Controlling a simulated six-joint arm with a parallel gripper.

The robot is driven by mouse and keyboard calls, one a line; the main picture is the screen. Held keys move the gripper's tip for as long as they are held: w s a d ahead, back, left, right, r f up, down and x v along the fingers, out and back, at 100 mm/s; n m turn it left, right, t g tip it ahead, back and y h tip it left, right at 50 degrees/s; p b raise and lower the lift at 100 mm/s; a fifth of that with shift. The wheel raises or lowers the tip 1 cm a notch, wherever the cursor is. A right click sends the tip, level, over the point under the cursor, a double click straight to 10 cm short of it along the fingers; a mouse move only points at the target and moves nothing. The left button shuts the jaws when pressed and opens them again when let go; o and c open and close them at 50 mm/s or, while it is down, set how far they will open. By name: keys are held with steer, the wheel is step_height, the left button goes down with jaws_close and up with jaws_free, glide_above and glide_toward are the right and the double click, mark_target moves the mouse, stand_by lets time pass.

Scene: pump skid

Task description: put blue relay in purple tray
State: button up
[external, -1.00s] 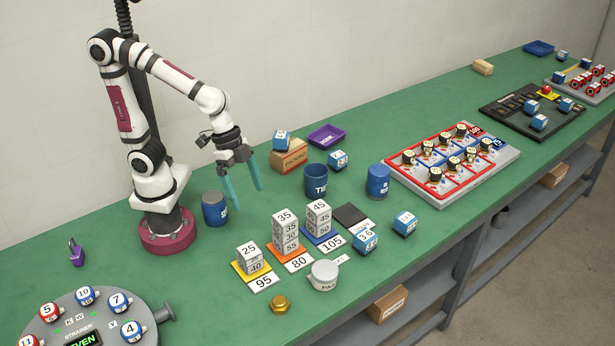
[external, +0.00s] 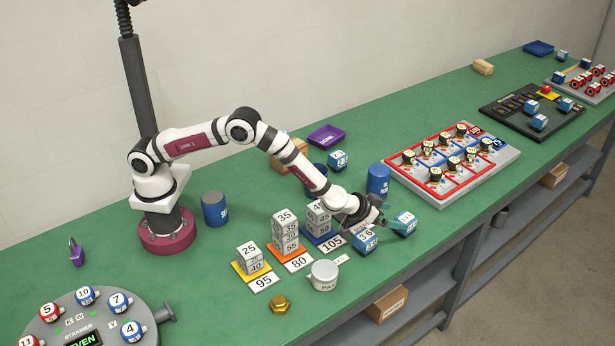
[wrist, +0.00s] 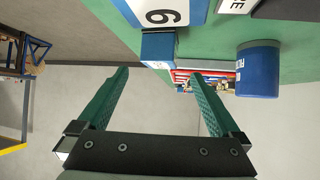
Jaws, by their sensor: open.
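Several blue cubes with white numbered faces are in the external view: one (external: 405,222) near the front edge, one (external: 366,240) left of it, and one (external: 338,160) beside the purple tray (external: 326,136). I cannot tell which is the blue relay. The tray stands at the back, and no object shows in it. My gripper (external: 387,214) is low beside the front-edge cube, jaws apart. In the wrist view my open gripper (wrist: 161,78) has nothing between its fingers. A blue block (wrist: 158,48) with a white numbered face above it lies just beyond the fingertips.
A blue cylinder (external: 378,179) stands behind my gripper, also in the wrist view (wrist: 257,70). Stacked number blocks (external: 285,232) and a white round canister (external: 324,274) stand left of it. A red-and-white panel (external: 453,165) lies to the right.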

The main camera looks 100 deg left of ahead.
mark_target(407, 218)
steer(key=x, duration=0.4)
steer(key=shift+w+a, duration=0.2)
steer(key=shift+w, duration=0.1)
jaws_close()
steer(key=shift+r, duration=0.15)
